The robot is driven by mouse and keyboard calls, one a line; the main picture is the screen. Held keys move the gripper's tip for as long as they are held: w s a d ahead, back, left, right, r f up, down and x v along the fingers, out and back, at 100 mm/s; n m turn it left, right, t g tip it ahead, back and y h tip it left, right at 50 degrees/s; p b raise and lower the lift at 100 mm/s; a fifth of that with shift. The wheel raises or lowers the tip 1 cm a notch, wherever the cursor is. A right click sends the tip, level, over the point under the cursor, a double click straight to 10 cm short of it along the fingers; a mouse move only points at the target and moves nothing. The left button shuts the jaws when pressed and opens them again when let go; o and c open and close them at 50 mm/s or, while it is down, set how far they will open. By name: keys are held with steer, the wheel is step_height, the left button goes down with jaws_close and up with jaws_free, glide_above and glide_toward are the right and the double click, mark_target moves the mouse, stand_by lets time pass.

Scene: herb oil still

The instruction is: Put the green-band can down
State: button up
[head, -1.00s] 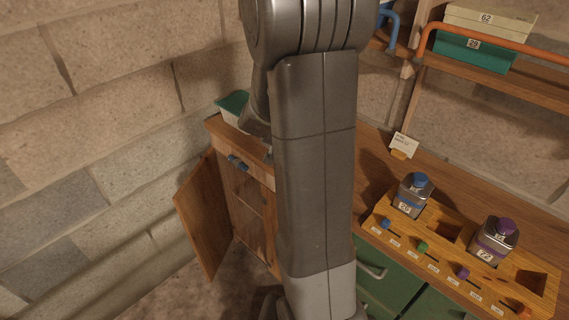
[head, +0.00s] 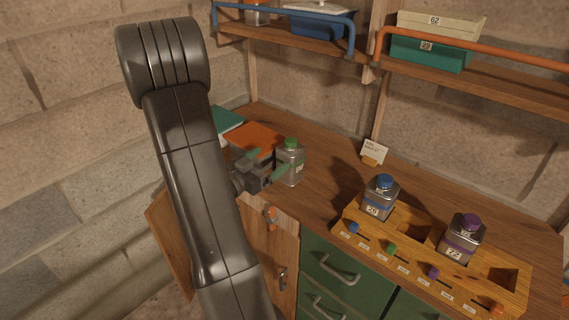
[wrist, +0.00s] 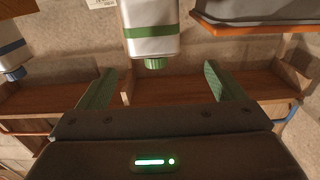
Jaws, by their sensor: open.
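The green-band can (head: 291,166) is a silvery can with a green cap, standing upright on the wooden counter (head: 325,192) near its front edge. In the wrist view the can (wrist: 152,28) appears upside down, its green cap toward the gap between the fingers and its base cut off by the frame. My gripper (head: 268,164) is open beside the can, with a green finger close to it on the near side. In the wrist view the open fingers (wrist: 157,84) are wide apart with nothing between them. Contact with the can cannot be told.
A wooden rack (head: 345,223) holds a blue-band can (head: 379,200) and a purple-band can (head: 462,238). An orange box (head: 252,139) lies behind my gripper. A card (head: 374,151) stands at the back. Shelves with boxes hang above. An open cabinet door (head: 172,222) is at left.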

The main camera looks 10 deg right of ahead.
mark_target(298, 145)
steer(key=x, duration=0.5)
steer(key=shift+w+d+p, duration=0.2)
steer(key=shift+d+p, duration=0.1)
steer(key=d, duration=0.1)
steer(key=w+d, duration=0.1)
steer(key=w+d+f+p, duration=0.1)
steer(key=d, duration=0.1)
steer(key=shift+w+d, duration=0.4)
steer(key=shift+d, duration=0.05)
steer(key=shift+r, duration=0.1)
steer(key=c, duration=1.6)
